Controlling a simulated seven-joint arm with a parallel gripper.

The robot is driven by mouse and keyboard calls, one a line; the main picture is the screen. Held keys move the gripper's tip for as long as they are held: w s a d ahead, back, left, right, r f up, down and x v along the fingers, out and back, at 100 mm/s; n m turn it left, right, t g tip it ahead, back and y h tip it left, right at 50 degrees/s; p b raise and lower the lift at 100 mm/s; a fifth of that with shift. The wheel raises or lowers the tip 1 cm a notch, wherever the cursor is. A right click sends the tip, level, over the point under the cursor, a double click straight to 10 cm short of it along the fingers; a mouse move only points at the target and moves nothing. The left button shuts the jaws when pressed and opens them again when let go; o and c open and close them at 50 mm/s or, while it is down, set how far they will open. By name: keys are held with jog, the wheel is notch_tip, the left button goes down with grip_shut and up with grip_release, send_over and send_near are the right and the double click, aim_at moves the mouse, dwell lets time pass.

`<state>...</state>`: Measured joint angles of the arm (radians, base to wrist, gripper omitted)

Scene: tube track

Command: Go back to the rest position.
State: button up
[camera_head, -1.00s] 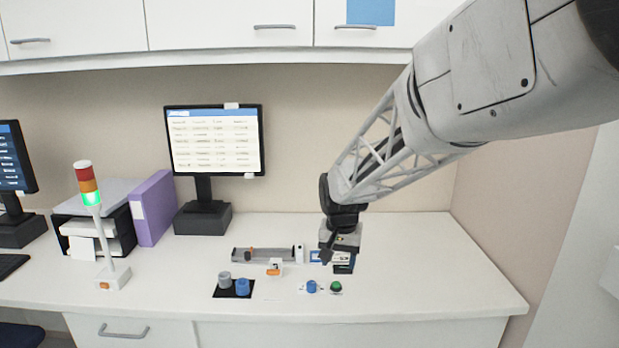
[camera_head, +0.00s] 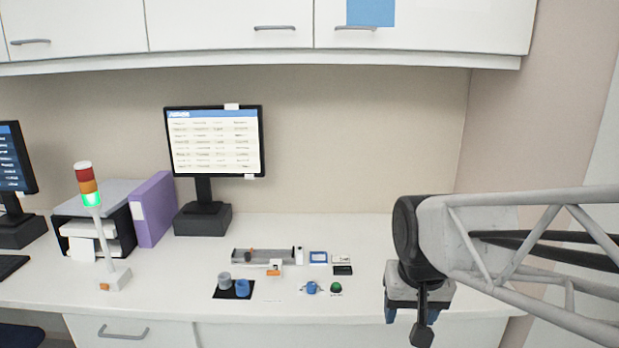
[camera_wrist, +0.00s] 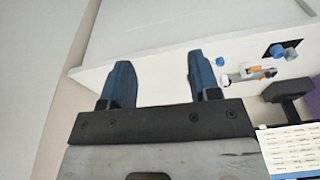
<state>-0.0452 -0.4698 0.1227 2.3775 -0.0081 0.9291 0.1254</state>
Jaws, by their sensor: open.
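My gripper (camera_wrist: 160,85) shows in the wrist view with its two dark blue fingers spread apart and nothing between them. In the head view my gripper (camera_head: 422,330) hangs at the right, over the front edge of the desk, clear of the objects on it. The track (camera_head: 264,255) lies mid-desk with a dark and orange piece on it. Grey and blue cylinders (camera_head: 242,288) stand on a black mat (camera_head: 223,293) in front of the track. A blue knob (camera_head: 311,288) and a green button (camera_head: 336,288) are to their right.
A monitor (camera_head: 214,142) stands behind the track. A signal tower (camera_head: 91,197) with its green light lit, a purple binder (camera_head: 153,208) and a paper tray (camera_head: 82,232) are at the left. The desk's right part (camera_head: 370,240) is clear, with cabinets (camera_head: 230,28) above.

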jog(key=s+d+f, duration=0.1)
jog(key=s+d, duration=0.1)
jog(key=s, duration=0.7)
jog(key=shift+s+f+n+t, duration=0.15)
jog(key=shift+s+n+t, duration=0.15)
